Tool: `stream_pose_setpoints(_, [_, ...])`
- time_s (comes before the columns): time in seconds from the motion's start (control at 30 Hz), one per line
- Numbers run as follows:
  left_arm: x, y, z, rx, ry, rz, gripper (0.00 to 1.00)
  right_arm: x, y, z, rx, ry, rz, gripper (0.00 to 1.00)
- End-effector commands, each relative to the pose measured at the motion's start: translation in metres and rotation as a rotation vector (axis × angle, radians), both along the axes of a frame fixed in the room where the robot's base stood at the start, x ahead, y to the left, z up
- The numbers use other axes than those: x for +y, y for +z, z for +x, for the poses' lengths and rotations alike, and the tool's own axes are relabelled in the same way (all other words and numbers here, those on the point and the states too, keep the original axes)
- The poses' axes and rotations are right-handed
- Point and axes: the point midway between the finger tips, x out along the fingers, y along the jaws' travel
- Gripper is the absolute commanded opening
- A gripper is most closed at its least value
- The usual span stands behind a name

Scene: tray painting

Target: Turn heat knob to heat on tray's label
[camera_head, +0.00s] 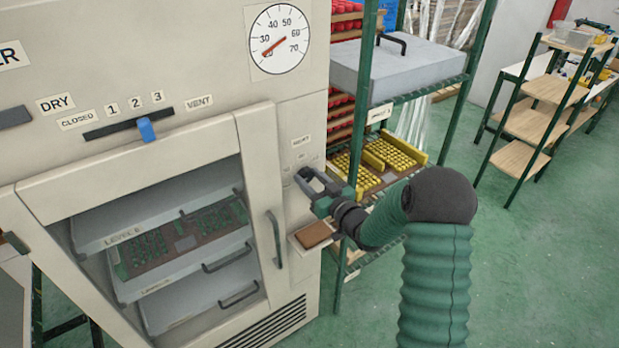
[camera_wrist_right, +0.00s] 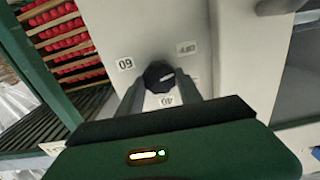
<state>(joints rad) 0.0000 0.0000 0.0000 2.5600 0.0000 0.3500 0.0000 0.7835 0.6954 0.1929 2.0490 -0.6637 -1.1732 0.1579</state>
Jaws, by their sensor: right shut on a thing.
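The black heat knob (camera_wrist_right: 158,75) sits on the oven's beige side panel in the wrist view. Around it are labels 60 (camera_wrist_right: 125,64), 40 (camera_wrist_right: 166,100) and OFF (camera_wrist_right: 186,48), tilted in that view. A pale mark shows on the knob's face, slanting towards the right of the picture. My right gripper (camera_head: 306,180) is at the panel; its fingers (camera_wrist_right: 158,88) are shut on the knob from both sides. A tray with green parts (camera_head: 140,255) lies inside the oven behind glass; no heat value is legible on it. My left gripper is not in view.
The oven's dial (camera_head: 279,39) has a red needle lying across it, from lower left to upper right. A blue slider (camera_head: 147,130) stands near label 2. The oven door (camera_head: 130,170) is shut. A green rack (camera_head: 357,110) with red and yellow parts stands close on the right.

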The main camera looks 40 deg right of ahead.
Motion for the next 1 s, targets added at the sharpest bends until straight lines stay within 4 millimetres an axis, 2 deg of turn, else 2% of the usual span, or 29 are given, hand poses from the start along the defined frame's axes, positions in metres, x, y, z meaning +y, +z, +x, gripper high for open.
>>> stream_pose_setpoints(1.0, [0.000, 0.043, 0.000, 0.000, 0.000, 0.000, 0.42, -0.005, -0.003, -0.002, -0.020, -0.007, 0.966, 0.02])
